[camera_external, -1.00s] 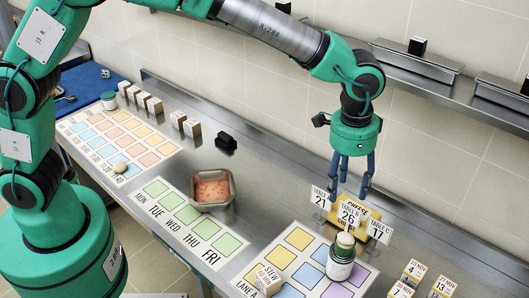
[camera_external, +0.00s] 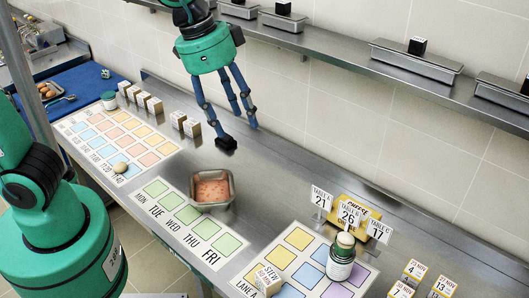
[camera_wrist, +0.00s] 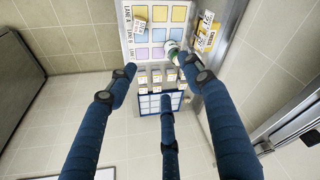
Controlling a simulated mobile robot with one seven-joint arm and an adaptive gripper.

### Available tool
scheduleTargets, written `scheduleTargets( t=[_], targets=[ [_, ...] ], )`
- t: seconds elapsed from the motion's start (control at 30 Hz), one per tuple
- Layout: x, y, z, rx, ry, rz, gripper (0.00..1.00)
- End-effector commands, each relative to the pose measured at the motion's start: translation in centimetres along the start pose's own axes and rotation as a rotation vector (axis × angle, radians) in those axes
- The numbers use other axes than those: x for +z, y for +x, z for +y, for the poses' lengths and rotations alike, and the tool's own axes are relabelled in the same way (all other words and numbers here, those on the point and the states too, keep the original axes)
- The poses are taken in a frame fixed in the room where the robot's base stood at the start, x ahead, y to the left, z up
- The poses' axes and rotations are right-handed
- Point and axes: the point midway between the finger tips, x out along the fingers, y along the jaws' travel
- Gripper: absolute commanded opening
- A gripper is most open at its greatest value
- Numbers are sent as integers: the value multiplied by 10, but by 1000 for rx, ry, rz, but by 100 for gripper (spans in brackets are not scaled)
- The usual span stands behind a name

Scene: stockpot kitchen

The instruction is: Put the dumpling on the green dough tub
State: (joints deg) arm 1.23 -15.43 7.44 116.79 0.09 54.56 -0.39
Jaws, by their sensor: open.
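A pale round piece (camera_external: 345,239), which looks like a dumpling, sits on top of a white tub with a dark green label (camera_external: 341,264) on the colored lane board. The tub also shows in the wrist view (camera_wrist: 172,48). Another pale round piece (camera_external: 120,167) lies on the time chart at left. A second green-labelled tub (camera_external: 109,100) stands at that chart's far end. My gripper (camera_external: 236,122) is open and empty, its blue fingers apart above the middle of the counter, away from both pale pieces. Its fingers also show in the wrist view (camera_wrist: 160,80).
A metal pan (camera_external: 212,204) of pinkish contents stands in front. A wall shelf (camera_external: 415,60) runs along the back.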

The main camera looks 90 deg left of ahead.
Motion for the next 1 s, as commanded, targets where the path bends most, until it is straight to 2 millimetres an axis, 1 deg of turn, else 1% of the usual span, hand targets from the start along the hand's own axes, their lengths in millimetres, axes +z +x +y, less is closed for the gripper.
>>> scheduleTargets(
  t=[0.03, 0.1, 0.17, 0.3, 0.47, 0.6, 0.7, 0.8, 0.9, 1.0],
  targets=[
    [14, -9, -1, 0, -1, 15, 51],
    [32, -18, -2, -1, -2, 33, 51],
    [47, -25, -2, -1, -3, 49, 51],
    [83, -38, -4, -2, -6, 83, 51],
    [125, -47, -5, -3, -8, 123, 51],
    [160, -50, -6, -4, -11, 156, 51],
    [180, -50, -7, -5, -12, 177, 51],
    [194, -49, -7, -6, -13, 190, 51],
    [203, -48, -7, -6, -14, 199, 51],
    [207, -46, -7, -6, -14, 201, 51]
  ],
)
